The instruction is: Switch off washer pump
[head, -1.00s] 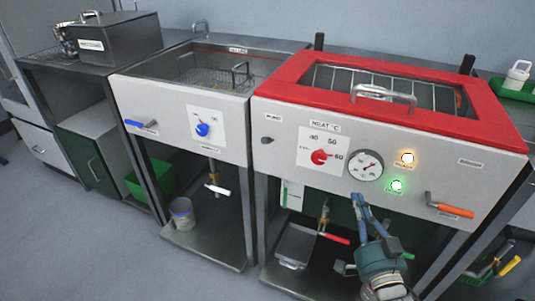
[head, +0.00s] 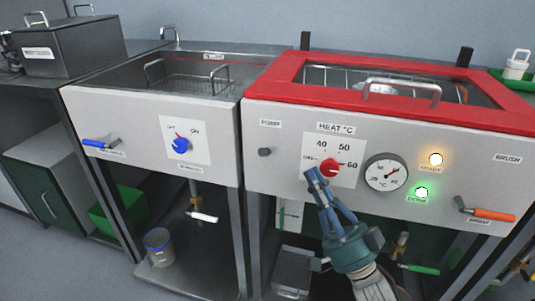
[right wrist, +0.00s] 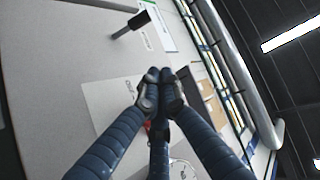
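The pump switch (head: 265,151) is a small dark knob below a label that seems to read PUMP, on the grey front of the red-topped washer (head: 450,150). In the right wrist view the dark switch (right wrist: 130,25) sticks out from the panel, beyond and left of my fingertips. Its setting is too small to tell. My right gripper (head: 313,175) is in front of the panel, right of and below the switch, close to the red heat knob (head: 331,168). Its fingertips (right wrist: 160,76) are together with nothing visible between them.
A thermometer dial (head: 386,172), an amber lamp (head: 436,159) and a lit green lamp (head: 421,192) sit right of the heat knob. An orange-handled lever (head: 488,213) is at the right. The neighbouring basin has a blue knob (head: 182,145). The panel around the pump switch is clear.

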